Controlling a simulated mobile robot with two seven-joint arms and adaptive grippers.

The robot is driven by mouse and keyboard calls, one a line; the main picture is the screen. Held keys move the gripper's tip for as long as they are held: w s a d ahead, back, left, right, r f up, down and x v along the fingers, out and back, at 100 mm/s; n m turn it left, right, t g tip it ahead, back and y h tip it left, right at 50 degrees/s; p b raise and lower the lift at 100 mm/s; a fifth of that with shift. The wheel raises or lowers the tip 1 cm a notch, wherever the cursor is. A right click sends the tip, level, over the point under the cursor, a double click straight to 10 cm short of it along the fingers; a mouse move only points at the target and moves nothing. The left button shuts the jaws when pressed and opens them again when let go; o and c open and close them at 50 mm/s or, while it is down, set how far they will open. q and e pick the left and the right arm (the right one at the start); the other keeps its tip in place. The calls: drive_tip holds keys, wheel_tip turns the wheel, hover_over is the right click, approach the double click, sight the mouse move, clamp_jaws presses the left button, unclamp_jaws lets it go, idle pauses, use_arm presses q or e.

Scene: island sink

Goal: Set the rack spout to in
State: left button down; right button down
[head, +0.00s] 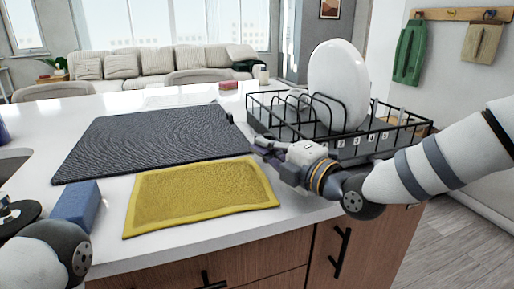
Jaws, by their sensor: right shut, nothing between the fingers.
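The black wire dish rack (400,143) stands on the right end of the white island. A white oval plate (338,82) stands upright in it. My right gripper (258,146) is in front of the rack's near left corner, pointing left, shut and empty. A small dark piece (231,118) shows at the rack's left side, just beyond the gripper; I cannot tell for sure that it is the spout or how it is set. The gripper and wrist hide part of the rack's near lower side.
A dark ribbed mat (150,140) lies left of the rack, with a yellow cloth (200,195) in front. A blue sponge (75,204) is near the left front edge. The sink (10,163) is at far left.

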drive_tip(key=shift+d+r, duration=0.15)
drive_tip(key=shift+d, duration=0.3)
drive_tip(key=shift+d, duration=0.1)
